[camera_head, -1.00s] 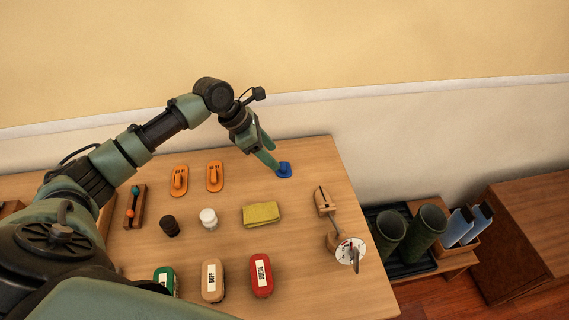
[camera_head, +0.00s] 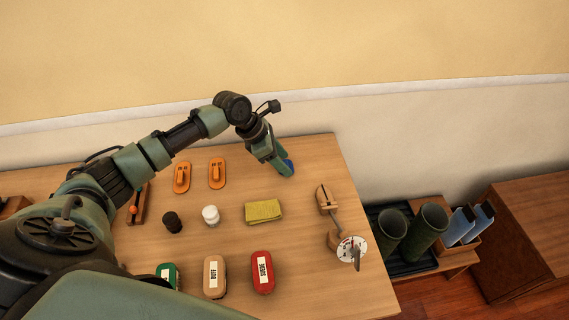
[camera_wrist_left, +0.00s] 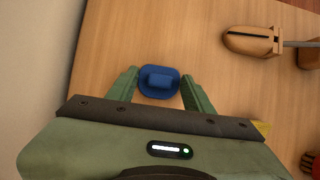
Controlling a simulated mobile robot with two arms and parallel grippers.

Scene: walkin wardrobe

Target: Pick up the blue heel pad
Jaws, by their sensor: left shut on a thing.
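The blue heel pad (camera_head: 289,164) is near the back right of the wooden table in the head view, partly hidden behind my fingers. In the left wrist view the blue heel pad (camera_wrist_left: 158,82) is a rounded blue plate with a raised block on top. My left gripper (camera_head: 284,169) is shut on it, with a green finger at each side in the left wrist view (camera_wrist_left: 160,88). Whether the pad is clear of the table top is hard to tell. My right gripper is not in view.
The table (camera_head: 320,240) also holds two orange pads (camera_head: 217,174), a folded yellow cloth (camera_head: 263,211), black and white jars (camera_head: 210,215), several brushes (camera_head: 263,272) and a wooden tool (camera_head: 327,199). Dark green cylinders (camera_head: 429,229) stand to the right. The table around the pad is clear.

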